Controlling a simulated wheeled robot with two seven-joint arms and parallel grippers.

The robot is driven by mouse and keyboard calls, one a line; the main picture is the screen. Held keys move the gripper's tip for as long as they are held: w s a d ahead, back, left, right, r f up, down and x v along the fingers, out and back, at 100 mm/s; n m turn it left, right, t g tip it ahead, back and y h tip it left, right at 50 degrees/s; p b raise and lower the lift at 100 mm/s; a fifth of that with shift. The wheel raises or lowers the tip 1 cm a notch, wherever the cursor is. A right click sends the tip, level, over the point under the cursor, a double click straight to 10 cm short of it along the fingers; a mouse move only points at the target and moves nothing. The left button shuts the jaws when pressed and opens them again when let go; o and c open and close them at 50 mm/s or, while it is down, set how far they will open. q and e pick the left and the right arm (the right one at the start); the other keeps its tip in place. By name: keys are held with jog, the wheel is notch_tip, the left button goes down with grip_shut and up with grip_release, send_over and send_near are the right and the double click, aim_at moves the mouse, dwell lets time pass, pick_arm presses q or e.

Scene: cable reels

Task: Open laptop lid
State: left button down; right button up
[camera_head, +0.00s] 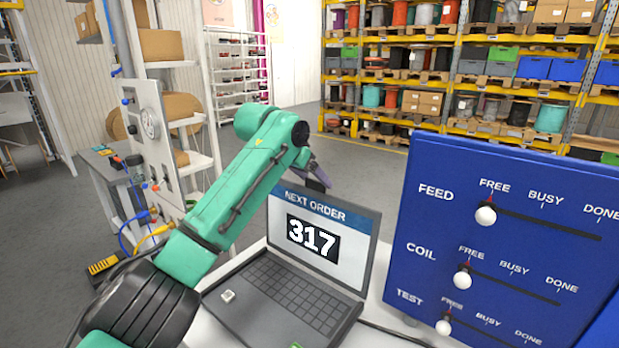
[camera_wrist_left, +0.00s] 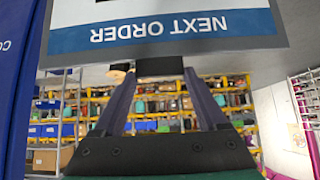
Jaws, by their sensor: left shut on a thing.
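The laptop (camera_head: 282,290) stands on a white table with its lid (camera_head: 352,228) raised. The lit screen reads "NEXT ORDER" and 317. The keyboard (camera_head: 290,293) lies in front of it. My left arm crosses the laptop's left side in the head view. My left gripper (camera_head: 317,183) is at the top edge of the lid, shut on it. In the left wrist view, the fingers of the left gripper (camera_wrist_left: 160,70) converge on the lid edge below the upside-down screen banner (camera_wrist_left: 165,30). My right gripper is not in view.
A blue panel (camera_head: 510,225) with FEED, COIL and TEST sliders stands close to the laptop's right. A cable (camera_head: 395,333) runs along the table. Racks (camera_head: 460,75) stand far behind.

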pick_arm(q)
jog(key=shift+a+r, duration=0.1)
jog(key=shift+r, duration=0.1)
grip_release()
jog(key=shift+s+a, duration=0.15)
jog(key=b+v, duration=0.2)
jog(key=v, duration=1.2)
jog(key=shift+s+r+b, duration=0.15)
jog(key=shift+s+b, duration=0.05)
jog(key=shift+b, duration=0.15)
jog(key=shift+a, duration=0.1)
